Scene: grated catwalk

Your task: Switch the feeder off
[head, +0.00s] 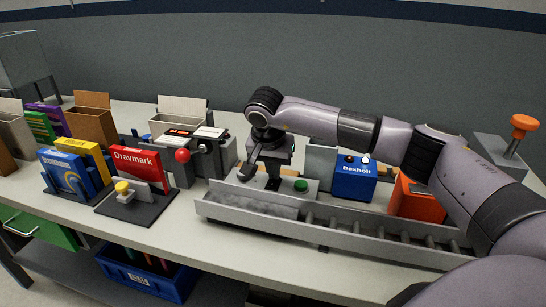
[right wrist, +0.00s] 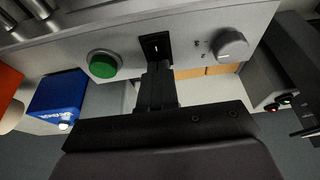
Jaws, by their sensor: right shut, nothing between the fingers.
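The feeder is a long grey metal trough (head: 330,228) with a control box behind its left end. In the right wrist view the box's face (right wrist: 190,20) carries a green round button (right wrist: 102,64), a black rocker switch (right wrist: 156,45) and a grey knob (right wrist: 231,45). The green button also shows in the head view (head: 301,185). My right gripper (right wrist: 158,68) is shut and empty, its fingertips at the lower edge of the black switch. I cannot tell whether they touch it. In the head view the right gripper (head: 273,183) points down at the box and hides the switch. My left gripper is not in view.
A blue Bexholl box (head: 353,181) and an orange box (head: 415,198) stand behind the trough. A device with a red ball (head: 182,155) and a red Dravmark box (head: 137,168) stand to the left. A blue crate (head: 150,275) sits below the table.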

